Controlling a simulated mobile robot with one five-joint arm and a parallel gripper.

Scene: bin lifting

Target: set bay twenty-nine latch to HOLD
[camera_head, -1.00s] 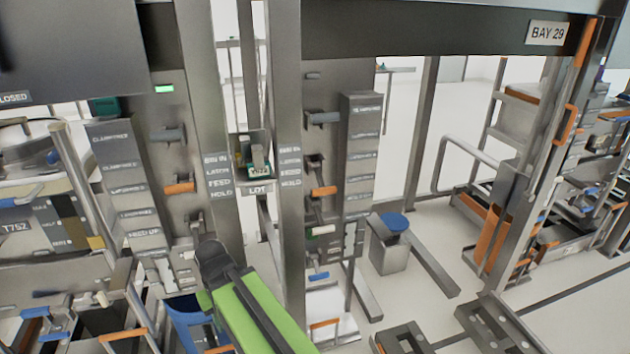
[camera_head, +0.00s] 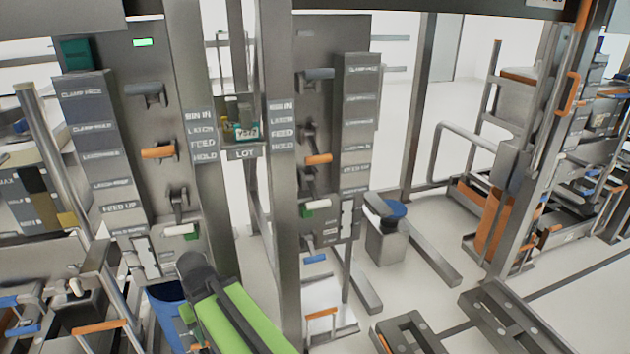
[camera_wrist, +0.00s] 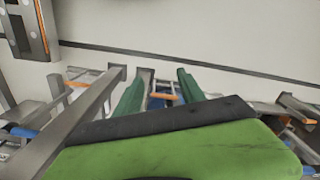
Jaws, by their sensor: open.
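Two upright grey panels carry levers. The left panel (camera_head: 112,48) has a grey-handled lever (camera_head: 146,90), an orange-handled lever (camera_head: 158,152) and a white-and-green handle (camera_head: 180,230). The right panel (camera_head: 335,30) has a grey lever (camera_head: 318,74), an orange lever (camera_head: 318,159), a white-and-green handle (camera_head: 316,207) and a blue handle (camera_head: 314,258). Labels on the posts between them include FEED and HOLD (camera_head: 205,156). I cannot tell which lever is the latch. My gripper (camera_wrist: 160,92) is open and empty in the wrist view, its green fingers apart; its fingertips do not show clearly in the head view.
A LOT plate (camera_head: 242,153) hangs between the posts. A blue bin (camera_head: 175,318) stands below the left panel, beside my green arm. A grey stand with a blue top (camera_head: 386,240) is right of the right panel. Dark frames (camera_head: 505,318) lie at lower right; pale floor is open behind them.

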